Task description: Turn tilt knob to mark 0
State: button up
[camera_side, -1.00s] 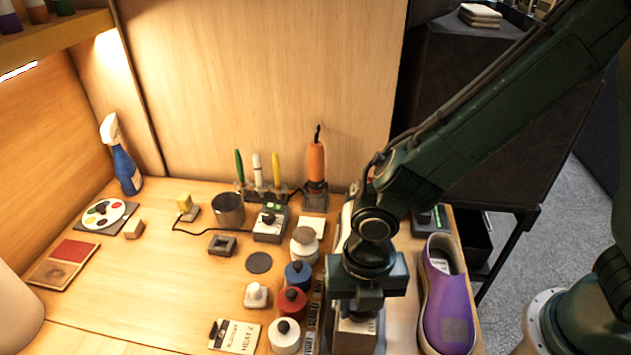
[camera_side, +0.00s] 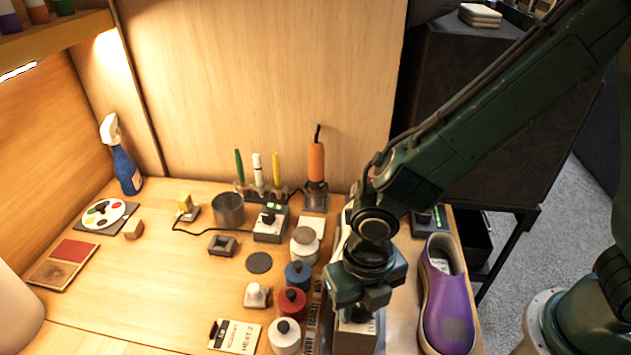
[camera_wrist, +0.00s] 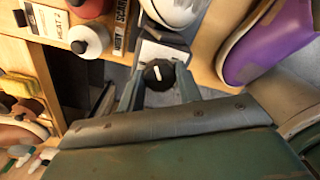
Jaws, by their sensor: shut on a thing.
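The tilt knob (camera_wrist: 158,74) is a round black knob with a white pointer line, in the upper middle of the wrist view. It sits on a pale block (camera_wrist: 163,50), which also shows under my gripper in the side view (camera_side: 354,328). My gripper (camera_wrist: 157,84) is shut on the knob, a finger at each side of it. In the side view my gripper hides the knob. A white shoe (camera_wrist: 178,10) is beyond the block in the wrist view. I cannot read any marks around the knob.
A purple shoe (camera_side: 447,308) stands close to the right of my gripper. Bottles with blue (camera_side: 298,274), red (camera_side: 291,302) and white (camera_side: 285,337) bodies stand close to the left, beside a strip of labels.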

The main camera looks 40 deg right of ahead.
jog(key=o, duration=0.7)
jog(key=shift+o, duration=0.2)
jog(key=shift+m, duration=2.3)
jog(key=shift+m, duration=0.3)
jog(key=shift+m, duration=2)
